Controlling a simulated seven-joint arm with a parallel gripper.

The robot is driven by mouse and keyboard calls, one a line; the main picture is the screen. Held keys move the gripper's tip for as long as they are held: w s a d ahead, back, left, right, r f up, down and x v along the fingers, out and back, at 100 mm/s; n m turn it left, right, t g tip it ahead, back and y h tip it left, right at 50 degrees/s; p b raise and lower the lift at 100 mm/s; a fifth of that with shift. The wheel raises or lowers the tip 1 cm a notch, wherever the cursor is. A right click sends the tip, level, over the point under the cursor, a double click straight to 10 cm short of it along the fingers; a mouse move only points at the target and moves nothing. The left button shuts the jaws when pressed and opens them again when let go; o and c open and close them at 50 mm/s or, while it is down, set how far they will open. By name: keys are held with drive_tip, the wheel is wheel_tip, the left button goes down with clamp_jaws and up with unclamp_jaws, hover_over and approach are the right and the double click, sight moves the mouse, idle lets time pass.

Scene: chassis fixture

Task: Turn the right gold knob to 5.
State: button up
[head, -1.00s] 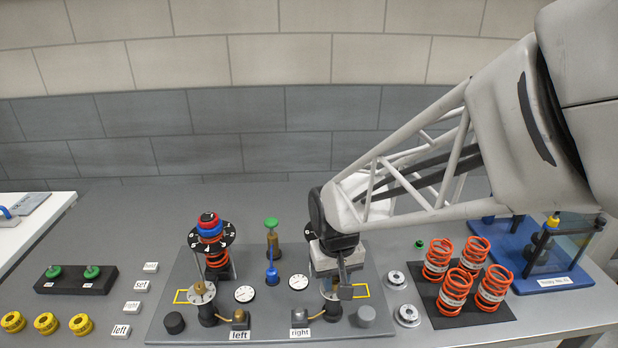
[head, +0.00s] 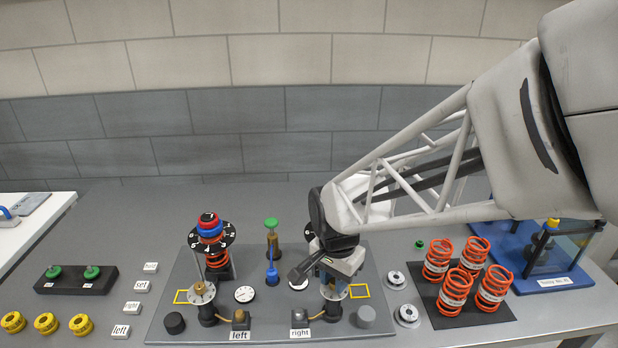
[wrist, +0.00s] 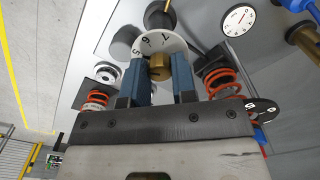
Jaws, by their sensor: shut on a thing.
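The right gold knob (wrist: 174,69) sits on a white numbered dial (wrist: 175,43) in the wrist view. My gripper (wrist: 166,75) is shut on this knob, with one blue-grey finger on each side. The digits 5, 6 and 7 show on the dial beyond the fingers; I cannot tell which digit the knob is set to. In the head view my gripper (head: 331,281) is over the right post, beside the "right" label (head: 300,333), and hides most of the knob. The left gold knob (head: 202,289) stands free on its own dial near the "left" label (head: 240,336).
A black disc tower with a red and blue top (head: 210,228) stands at the left of the plate. An orange spring (wrist: 219,81) is close to my right finger in the wrist view. A blue plunger (head: 272,273) and white gauges (head: 299,281) are left of my gripper.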

drive_tip(key=shift+m, duration=0.5)
drive_tip(key=o, duration=0.9)
drive_tip(key=shift+r, duration=3.9)
